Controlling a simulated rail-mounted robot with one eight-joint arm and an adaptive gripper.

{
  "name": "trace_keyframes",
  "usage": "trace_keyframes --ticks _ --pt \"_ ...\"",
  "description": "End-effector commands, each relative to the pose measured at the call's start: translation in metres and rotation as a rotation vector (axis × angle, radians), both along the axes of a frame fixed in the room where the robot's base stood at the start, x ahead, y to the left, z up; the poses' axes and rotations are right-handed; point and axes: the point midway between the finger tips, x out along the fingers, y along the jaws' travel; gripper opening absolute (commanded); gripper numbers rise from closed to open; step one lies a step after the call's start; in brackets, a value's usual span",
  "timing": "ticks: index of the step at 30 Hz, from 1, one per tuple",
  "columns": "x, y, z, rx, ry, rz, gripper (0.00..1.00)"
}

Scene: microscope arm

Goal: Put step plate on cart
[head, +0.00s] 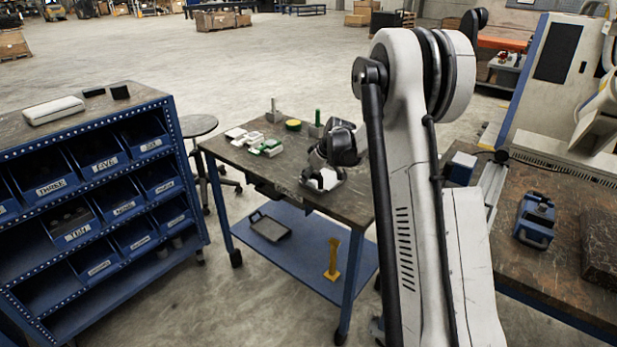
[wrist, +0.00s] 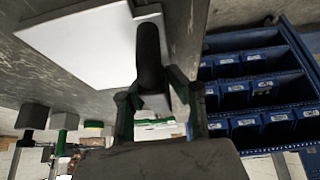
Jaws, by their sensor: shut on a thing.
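The step plate (wrist: 85,45) appears to be the flat white plate at the upper left of the wrist view, close to the dark top of the cart. My gripper (wrist: 152,92) is shut on a grey block with a dark rounded post, which seems to belong to it. In the head view my gripper (head: 323,170) points down over the right half of the cart (head: 350,207), with the plate's pale surface (head: 321,182) below it. I cannot tell whether the plate touches the cart top. My arm and gripper hide part of it.
Green and white parts (head: 266,147), a yellow-green round piece (head: 293,125) and two upright posts stand at the cart's far left. A yellow stand (head: 332,260) and a tray (head: 269,228) are on its lower shelf. A blue bin rack (head: 100,190) stands left; a workbench (head: 560,190) stands right.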

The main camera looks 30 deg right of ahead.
Motion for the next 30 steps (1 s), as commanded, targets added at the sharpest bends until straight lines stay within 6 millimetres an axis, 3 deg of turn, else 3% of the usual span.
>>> trace_keyframes --ticks 1,2,6,17,23,30 --pt "0.0 0.0 0.0 0.0 0.0 0.0 0.0" --pt "0.0 0.0 0.0 0.0 0.0 0.0 0.17" --pt "0.0 0.0 0.0 0.0 0.0 0.0 0.35" --pt "-0.002 -0.001 0.005 0.0 0.0 -0.001 0.35" --pt "-0.015 -0.007 0.029 0.0 0.0 -0.002 0.35" --pt "-0.036 -0.016 0.07 0.001 -0.001 -0.002 0.35"
